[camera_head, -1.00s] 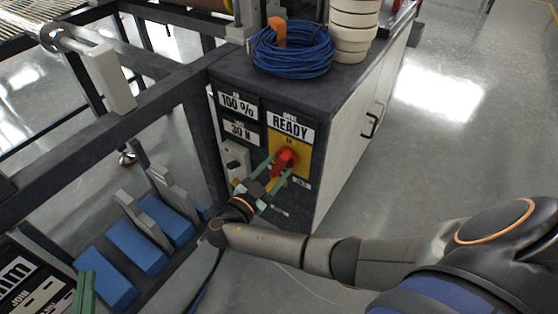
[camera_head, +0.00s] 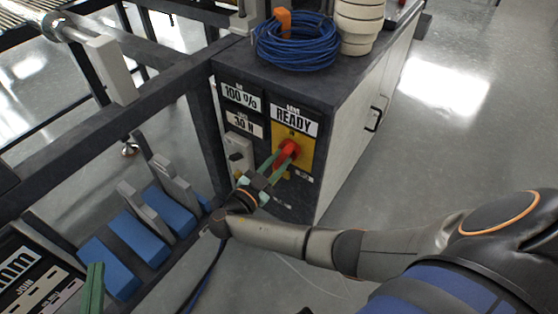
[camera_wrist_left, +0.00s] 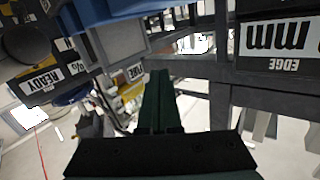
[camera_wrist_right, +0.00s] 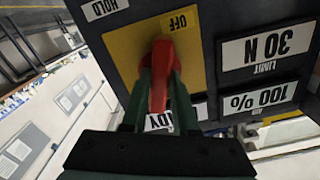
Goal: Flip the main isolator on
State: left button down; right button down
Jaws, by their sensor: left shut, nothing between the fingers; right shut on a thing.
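The main isolator is a red rotary handle (camera_head: 288,150) on a yellow plate (camera_head: 306,153), on the end face of the dark cabinet. My right gripper (camera_head: 274,163) reaches it from the lower left and is shut on the handle. In the right wrist view the red handle (camera_wrist_right: 160,75) lies between the green fingers (camera_wrist_right: 163,95), with an "OFF" label (camera_wrist_right: 180,21) beside its hub. My left gripper (camera_head: 92,288) is at the lower left, away from the isolator. In the left wrist view its fingers (camera_wrist_left: 160,100) are together and empty.
A "READY" display (camera_head: 294,119) sits above the handle, with "100 %" (camera_head: 242,97) and "30 N" (camera_head: 244,124) panels to its left. Blue cable (camera_head: 296,45) and stacked pale rings (camera_head: 360,22) stand on the cabinet. Blue blocks (camera_head: 140,238) line the lower-left frame.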

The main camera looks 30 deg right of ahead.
dwell(0.4)
pick_arm(q)
jog(key=shift+r, duration=0.1)
pick_arm(e)
jog(key=shift+n, duration=0.5)
jog(key=n, duration=0.2)
jog(key=shift+n, duration=0.3)
pick_arm(q)
notch_tip(320, 180, up, 2)
jog(key=shift+w+d+r+t+h, duration=0.1)
jog(key=shift+w+r+t+h, duration=0.1)
jog(key=shift+t+h, duration=0.15)
pick_arm(e)
jog(key=shift+n, duration=0.5)
pick_arm(q)
jog(key=shift+s+f, duration=0.1)
jog(key=shift+f, duration=0.1)
pick_arm(e)
jog(key=c, duration=0.7)
grip_release()
pick_arm(q)
jog(key=shift+f, duration=0.1)
